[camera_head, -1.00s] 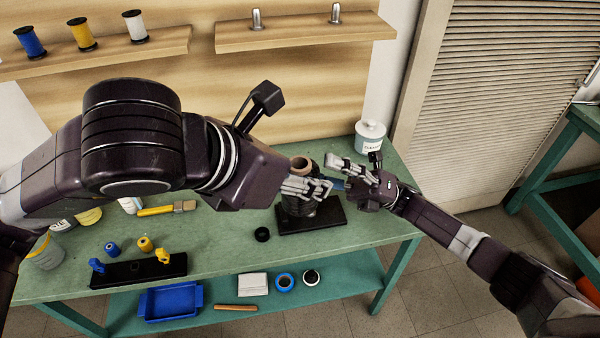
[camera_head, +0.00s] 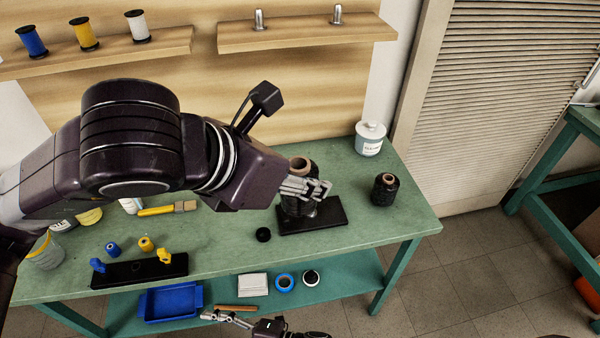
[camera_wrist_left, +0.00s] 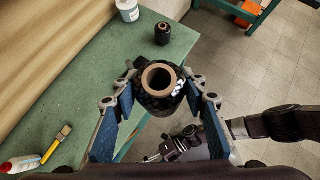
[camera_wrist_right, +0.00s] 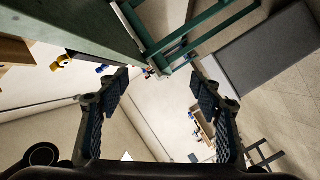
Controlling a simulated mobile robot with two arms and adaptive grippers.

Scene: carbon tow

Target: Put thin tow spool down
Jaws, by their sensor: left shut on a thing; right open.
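A small black tow spool (camera_head: 384,190) with a brown core stands upright on the right part of the green table, with no gripper touching it. It also shows in the left wrist view (camera_wrist_left: 163,34). A larger black spool with a brown cardboard core (camera_head: 300,165) is upright at a black base (camera_head: 325,217); its core shows in the left wrist view (camera_wrist_left: 159,78). My left gripper (camera_head: 305,188) is shut on this larger spool. My right gripper (camera_head: 224,317) is open and empty, low in front of the table; its spread fingers show in the right wrist view (camera_wrist_right: 160,92).
A white labelled tub (camera_head: 370,139) stands behind the small spool. A black holder (camera_head: 140,270) with blue and yellow pieces is at the left. The lower shelf bears a blue tray (camera_head: 170,303).

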